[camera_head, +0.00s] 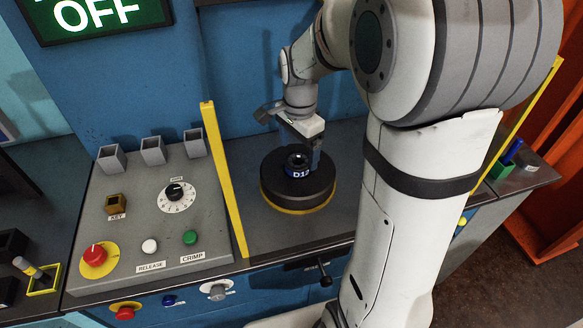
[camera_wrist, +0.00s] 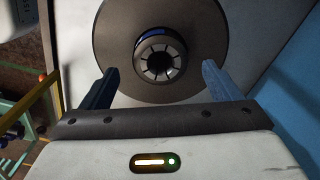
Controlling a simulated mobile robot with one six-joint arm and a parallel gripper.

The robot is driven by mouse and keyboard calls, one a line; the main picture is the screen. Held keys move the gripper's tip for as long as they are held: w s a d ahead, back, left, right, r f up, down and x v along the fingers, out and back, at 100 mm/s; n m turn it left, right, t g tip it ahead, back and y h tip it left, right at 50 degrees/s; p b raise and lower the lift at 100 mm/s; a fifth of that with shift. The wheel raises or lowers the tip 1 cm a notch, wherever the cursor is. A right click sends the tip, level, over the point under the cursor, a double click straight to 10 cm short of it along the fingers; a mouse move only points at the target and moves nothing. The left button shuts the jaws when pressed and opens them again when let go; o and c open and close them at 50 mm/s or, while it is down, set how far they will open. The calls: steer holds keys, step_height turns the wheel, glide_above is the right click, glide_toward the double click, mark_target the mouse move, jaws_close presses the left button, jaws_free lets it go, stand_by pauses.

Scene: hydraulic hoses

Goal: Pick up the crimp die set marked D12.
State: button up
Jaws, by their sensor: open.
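The crimp die set marked D12 (camera_head: 298,164) is a dark ring with a blue label band. It sits on top of a round black crimper head (camera_head: 297,186) with a yellow base ring. In the wrist view the die set (camera_wrist: 160,57) shows its segmented face around a dark central hole, in the middle of a wide round disc (camera_wrist: 108,52). My gripper (camera_head: 300,142) is directly over and around the die set in the head view. In the wrist view my gripper (camera_wrist: 158,80) is open, one finger on each side and apart from the die set.
A yellow post (camera_head: 225,180) stands left of the crimper head, beside a control panel (camera_head: 130,225) with a red stop button, a dial, and white and green buttons. A green OFF sign (camera_head: 95,15) hangs above.

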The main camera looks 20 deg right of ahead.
mark_target(298, 156)
steer(key=shift+f, duration=1.5)
steer(key=shift+c, duration=0.2)
steer(key=c, duration=1.4)
steer(key=shift+w, duration=0.1)
steer(key=shift+c, duration=0.4)
steer(key=shift+r, duration=0.15)
